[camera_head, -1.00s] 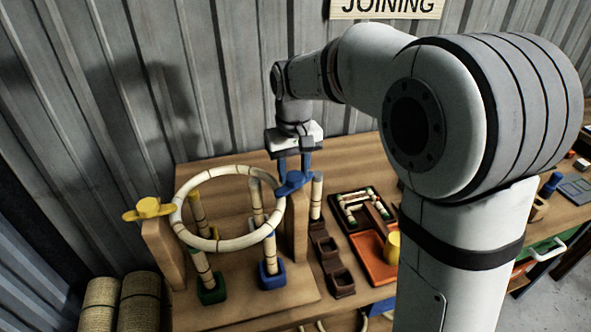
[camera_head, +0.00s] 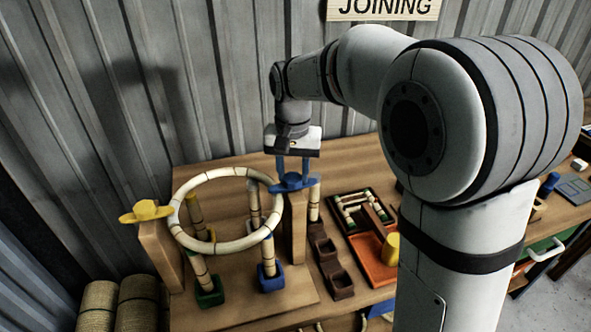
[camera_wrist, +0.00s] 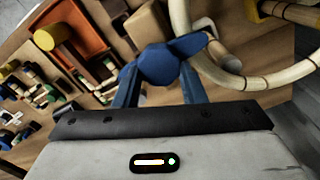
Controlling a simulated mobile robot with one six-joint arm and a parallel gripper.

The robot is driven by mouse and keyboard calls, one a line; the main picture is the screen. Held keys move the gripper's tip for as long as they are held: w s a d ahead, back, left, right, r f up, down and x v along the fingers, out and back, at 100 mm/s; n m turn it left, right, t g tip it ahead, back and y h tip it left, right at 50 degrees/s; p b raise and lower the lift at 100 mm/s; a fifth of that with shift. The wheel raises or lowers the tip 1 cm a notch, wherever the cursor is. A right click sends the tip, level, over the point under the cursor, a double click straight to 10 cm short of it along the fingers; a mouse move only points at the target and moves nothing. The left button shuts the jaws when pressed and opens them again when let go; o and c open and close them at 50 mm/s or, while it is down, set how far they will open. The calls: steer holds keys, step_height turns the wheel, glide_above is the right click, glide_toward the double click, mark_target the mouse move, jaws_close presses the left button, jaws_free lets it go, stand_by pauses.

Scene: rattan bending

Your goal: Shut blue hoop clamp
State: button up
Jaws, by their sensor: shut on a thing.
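The blue hoop clamp (camera_head: 291,182) sits on top of the right wooden post (camera_head: 295,232), at the right side of the rattan hoop (camera_head: 178,195). My gripper (camera_head: 292,172) reaches down from above with its blue fingers shut on the clamp. In the wrist view the blue clamp (camera_wrist: 160,64) lies between the fingertips (camera_wrist: 158,72), and one end of it reaches to the hoop (camera_wrist: 228,76). Whether the clamp presses on the hoop cannot be told. The hoop stands tilted between the two posts.
A yellow clamp (camera_head: 146,211) is on the left post (camera_head: 160,250). Rattan poles stand in green (camera_head: 209,292) and blue (camera_head: 271,277) sockets below the hoop. An orange tray (camera_head: 372,256) with a yellow cup (camera_head: 391,250) and dark brown bins (camera_head: 331,264) lie to the right.

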mark_target(293, 175)
steer(key=shift+w+r, duration=0.15)
steer(key=shift+r, duration=0.05)
steer(key=o, duration=0.9)
steer(key=shift+f, duration=0.15)
steer(key=shift+o, duration=0.5)
step_height(293, 175, up, 8)
steer(key=shift+f+b, duration=0.1)
steer(key=shift+b, duration=0.3)
